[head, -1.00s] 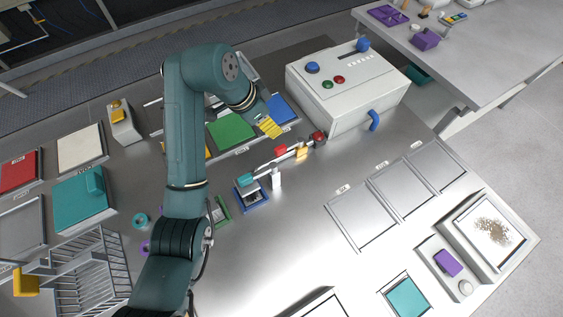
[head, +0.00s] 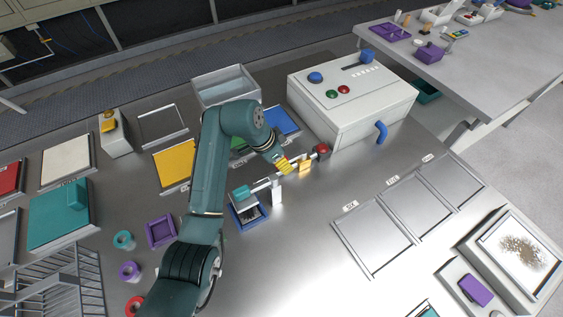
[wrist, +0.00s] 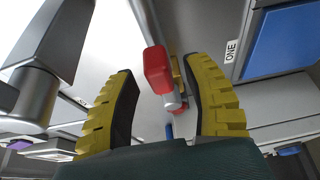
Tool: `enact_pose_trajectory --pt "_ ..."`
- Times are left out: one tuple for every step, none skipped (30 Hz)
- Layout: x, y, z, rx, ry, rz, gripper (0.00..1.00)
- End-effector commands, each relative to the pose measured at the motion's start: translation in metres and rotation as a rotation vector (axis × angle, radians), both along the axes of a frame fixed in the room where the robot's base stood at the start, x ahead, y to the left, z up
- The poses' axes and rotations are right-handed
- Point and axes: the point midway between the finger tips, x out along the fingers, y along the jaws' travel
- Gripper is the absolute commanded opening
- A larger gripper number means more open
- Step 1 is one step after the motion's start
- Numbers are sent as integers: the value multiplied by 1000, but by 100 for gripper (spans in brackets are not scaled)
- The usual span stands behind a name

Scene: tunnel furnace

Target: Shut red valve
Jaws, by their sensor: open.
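The red valve handle (wrist: 157,68) is a red block on a thin pipe, in line with the gap between the fingers in the wrist view. My gripper (wrist: 160,66) is open, with one yellow ribbed finger on each side of that gap. I cannot tell how deep the handle lies between the fingers. In the head view my gripper (head: 284,167) is at the pipe and largely hides the red handle. A yellow valve handle (head: 305,166) is just right of it, and a teal one (head: 241,192) is at the pipe's left end.
A round red knob (head: 323,150) is at the pipe's right end, beside a white control box (head: 352,105). A white post (head: 277,190) and a blue-rimmed tray (head: 262,222) stand below the pipe.

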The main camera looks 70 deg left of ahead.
Motion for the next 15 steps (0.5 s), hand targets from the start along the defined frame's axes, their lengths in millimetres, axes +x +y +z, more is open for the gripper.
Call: enact_pose_trajectory --pt "1 0 -2 1 -1 -1 50" --pt "2 0 -3 1 -1 -1 50" --pt "2 0 -3 1 -1 -1 50" --pt "2 0 -3 1 -1 -1 50" --pt "2 0 -3 1 -1 -1 50" --pt "2 0 -3 1 -1 0 50" --pt "2 0 -3 1 -1 0 50" --pt "2 0 -3 1 -1 0 50" --pt "2 0 -3 1 -1 0 49" --pt "2 0 -3 1 -1 0 44" --pt "2 0 -3 1 -1 0 38" --pt "1 0 -3 1 -1 0 30" --pt "1 0 -3 1 0 0 24" --pt "1 0 -3 1 0 0 19" --pt "2 0 -3 1 0 0 11"
